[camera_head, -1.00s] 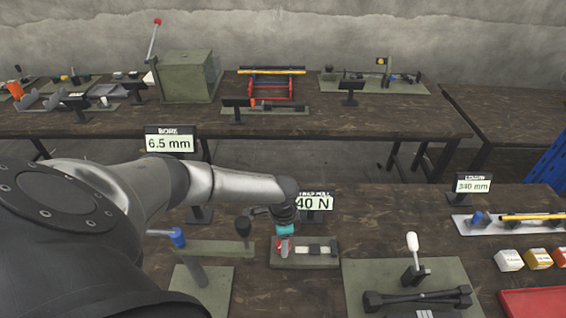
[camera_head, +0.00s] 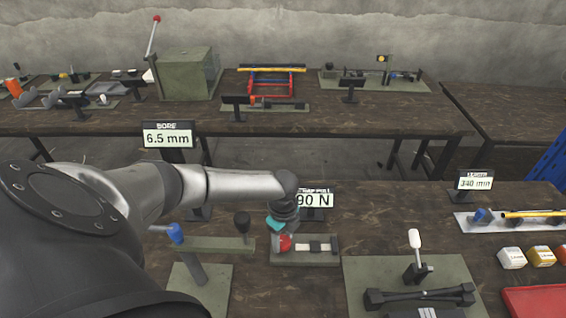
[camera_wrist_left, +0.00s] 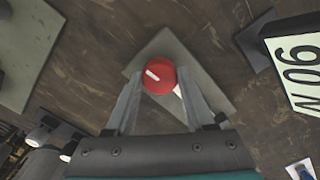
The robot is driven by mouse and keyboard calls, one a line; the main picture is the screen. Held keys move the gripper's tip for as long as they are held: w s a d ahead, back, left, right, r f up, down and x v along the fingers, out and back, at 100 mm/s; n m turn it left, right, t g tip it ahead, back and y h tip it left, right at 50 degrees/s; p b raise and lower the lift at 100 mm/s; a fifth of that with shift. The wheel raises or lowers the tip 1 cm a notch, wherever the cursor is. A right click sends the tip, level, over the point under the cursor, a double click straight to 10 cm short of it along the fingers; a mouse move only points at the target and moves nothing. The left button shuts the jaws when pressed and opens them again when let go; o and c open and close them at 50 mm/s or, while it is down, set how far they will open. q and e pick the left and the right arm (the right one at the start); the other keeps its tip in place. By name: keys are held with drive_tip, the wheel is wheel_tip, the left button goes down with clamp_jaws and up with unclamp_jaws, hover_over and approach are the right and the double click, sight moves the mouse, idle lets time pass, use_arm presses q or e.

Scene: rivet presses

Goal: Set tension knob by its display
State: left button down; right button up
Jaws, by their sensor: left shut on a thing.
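The red tension knob (camera_wrist_left: 159,77) has a white mark on its top and sits on a grey-green base plate (camera_wrist_left: 196,62). My left gripper (camera_wrist_left: 160,90) points down over it with a finger on each side, shut on the knob. In the head view the knob (camera_head: 285,243) shows below my left wrist, at the left end of its plate (camera_head: 305,261). The display (camera_head: 314,200) behind it reads 90 N, its left edge partly covered by my arm. The same display (camera_wrist_left: 298,70) shows rotated in the left wrist view. My right gripper is not in view.
A lever fixture (camera_head: 215,246) with a blue part stands left of the knob. A white-handled press (camera_head: 415,262) stands to the right. Small boxes (camera_head: 511,258) and a red tray (camera_head: 536,302) lie at the far right. Other displays (camera_head: 168,136) stand nearby.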

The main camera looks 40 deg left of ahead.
sight(283, 241)
use_arm(q)
drive_tip(key=shift+m, duration=0.6)
drive_tip(key=shift+c, duration=1.3)
unclamp_jaws()
drive_tip(key=shift+r, duration=0.1)
wheel_tip(283, 241, up, 15)
drive_tip(key=p, duration=0.1)
